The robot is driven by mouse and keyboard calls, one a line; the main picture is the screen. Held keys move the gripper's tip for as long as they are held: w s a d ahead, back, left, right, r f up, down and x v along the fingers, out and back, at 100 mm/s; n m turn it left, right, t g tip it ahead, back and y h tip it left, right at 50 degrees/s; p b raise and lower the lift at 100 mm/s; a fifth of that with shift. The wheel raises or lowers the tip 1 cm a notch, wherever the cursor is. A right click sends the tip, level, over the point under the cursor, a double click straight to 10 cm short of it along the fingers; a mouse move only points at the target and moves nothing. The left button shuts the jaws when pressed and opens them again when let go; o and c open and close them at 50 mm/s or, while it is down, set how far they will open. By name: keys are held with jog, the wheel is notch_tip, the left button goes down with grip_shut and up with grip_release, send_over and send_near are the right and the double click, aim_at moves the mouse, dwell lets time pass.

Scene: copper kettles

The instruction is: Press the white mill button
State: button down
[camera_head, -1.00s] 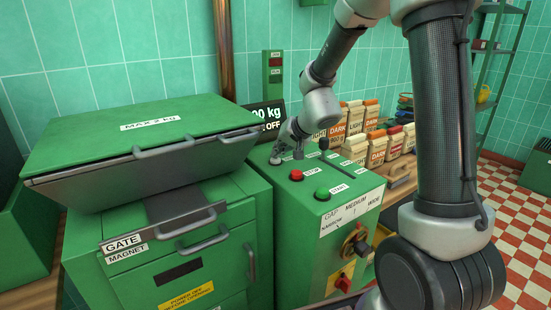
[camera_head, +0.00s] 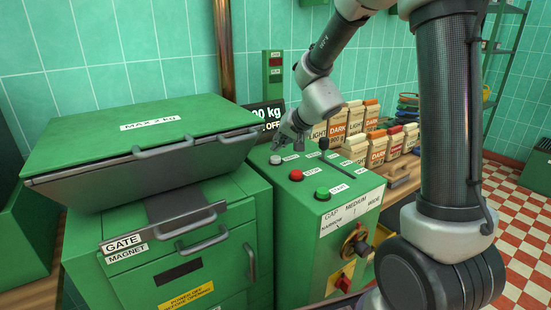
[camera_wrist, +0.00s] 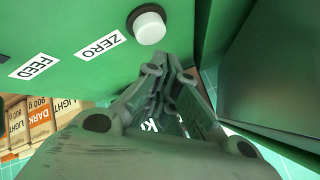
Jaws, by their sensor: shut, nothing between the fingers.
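The white button (camera_head: 275,160) sits on the top of the green control box (camera_head: 300,225), at its far left corner. In the wrist view the white button (camera_wrist: 149,25) is at the top, beside a ZERO label (camera_wrist: 101,44). My gripper (camera_head: 277,146) is shut and empty, pointing down just above and behind the button in the head view. In the wrist view its closed fingertips (camera_wrist: 172,64) are just below the button and look apart from it. The button is in plain sight in both views.
A red STOP button (camera_head: 296,175), a green START button (camera_head: 322,193) and a black-knobbed lever (camera_head: 324,143) stand on the same panel. A green machine with a tilted lid (camera_head: 85,140) is at the left. Paper bags (camera_head: 376,150) stand behind at the right.

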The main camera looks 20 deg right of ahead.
aim_at(278, 157)
jog(key=shift+r, duration=2.2)
jog(key=shift+s+a+f, duration=0.1)
jog(key=shift+s+a, duration=0.05)
jog(key=s+f, duration=0.1)
jog(key=s+f+g, duration=0.1)
jog(key=s, duration=0.1)
jog(key=s+g, duration=0.1)
jog(key=shift+s+a+f+n+y, duration=0.2)
jog(key=shift+a+f+n+y, duration=0.1)
jog(key=shift+f+n, duration=0.1)
jog(key=s+d+g, duration=0.1)
jog(key=s, duration=0.2)
jog(key=s+n+g, duration=0.1)
jog(key=s, duration=0.2)
jog(key=s+d, duration=0.1)
jog(key=s, duration=0.2)
jog(key=shift+d+r+n+g, duration=0.3)
jog(key=shift+g, duration=0.1)
jog(key=s+d+r+h, duration=0.1)
jog(key=s+d+r, duration=0.1)
jog(key=s+d, duration=0.2)
jog(key=s+d+r+n+h, duration=0.1)
jog(key=s+d+r+h, duration=0.1)
jog(key=s, duration=0.7)
jog(key=s+d+r+h, duration=0.1)
jog(key=s+d+r, duration=0.2)
jog(key=s+d, duration=0.3)
jog(key=shift+s+r+n+t, duration=0.3)
jog(key=shift+s+r+n, duration=0.1)
jog(key=shift+s, duration=0.45)
